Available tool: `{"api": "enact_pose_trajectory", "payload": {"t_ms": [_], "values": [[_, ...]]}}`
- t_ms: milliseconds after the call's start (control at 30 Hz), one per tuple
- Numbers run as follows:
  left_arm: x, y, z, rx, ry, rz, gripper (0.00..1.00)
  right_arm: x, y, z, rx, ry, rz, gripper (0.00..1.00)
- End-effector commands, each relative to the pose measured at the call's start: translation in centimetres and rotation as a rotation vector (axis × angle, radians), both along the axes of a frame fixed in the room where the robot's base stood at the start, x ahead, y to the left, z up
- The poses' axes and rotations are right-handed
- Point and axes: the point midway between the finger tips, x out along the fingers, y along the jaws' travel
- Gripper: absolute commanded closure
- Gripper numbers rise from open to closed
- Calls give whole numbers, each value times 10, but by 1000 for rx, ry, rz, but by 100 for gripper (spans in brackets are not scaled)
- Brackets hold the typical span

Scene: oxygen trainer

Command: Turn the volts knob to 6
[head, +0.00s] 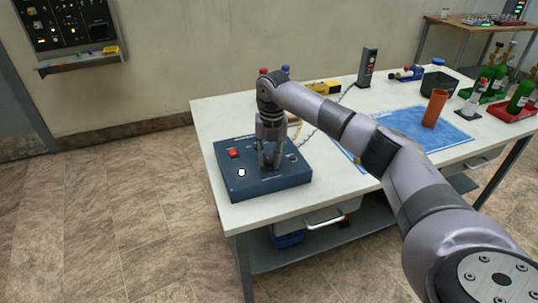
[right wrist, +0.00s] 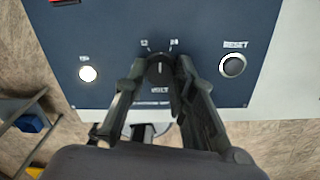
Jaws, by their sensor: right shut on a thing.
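The volts knob (right wrist: 159,72) is a dark round knob on the blue control box (head: 250,184), with a short white line on its face. "12" and "24" show beside it in the right wrist view, with "VOLTS" printed close by. The 6 mark cannot be made out, and the exact setting is unclear. My right gripper (head: 271,165) points down over the box and is shut on the knob, one finger on each side. In the head view the gripper hides most of the knob. My left gripper is not in view.
On the box are a red switch (head: 233,152), a lit white lamp (head: 242,173) and a black reset button (right wrist: 233,65). The box sits at the near left corner of the white table (head: 215,115). A blue mat (head: 400,125), an orange cup (head: 434,108) and green bottles (head: 520,97) stand farther right.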

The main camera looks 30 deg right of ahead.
Motion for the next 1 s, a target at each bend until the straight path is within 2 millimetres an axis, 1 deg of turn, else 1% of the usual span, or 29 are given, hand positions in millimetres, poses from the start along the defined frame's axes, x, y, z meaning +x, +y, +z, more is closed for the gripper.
{"api": "enact_pose_trajectory", "payload": {"t_ms": [100, 400, 1000], "values": [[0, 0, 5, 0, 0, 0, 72, 0, 0, 2, 0, 0, 111, 100], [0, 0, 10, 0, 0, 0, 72, 1, -1, 2, 1, -1, 395, 100], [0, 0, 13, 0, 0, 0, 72, 2, -2, 1, -1, -1, 966, 100]]}}
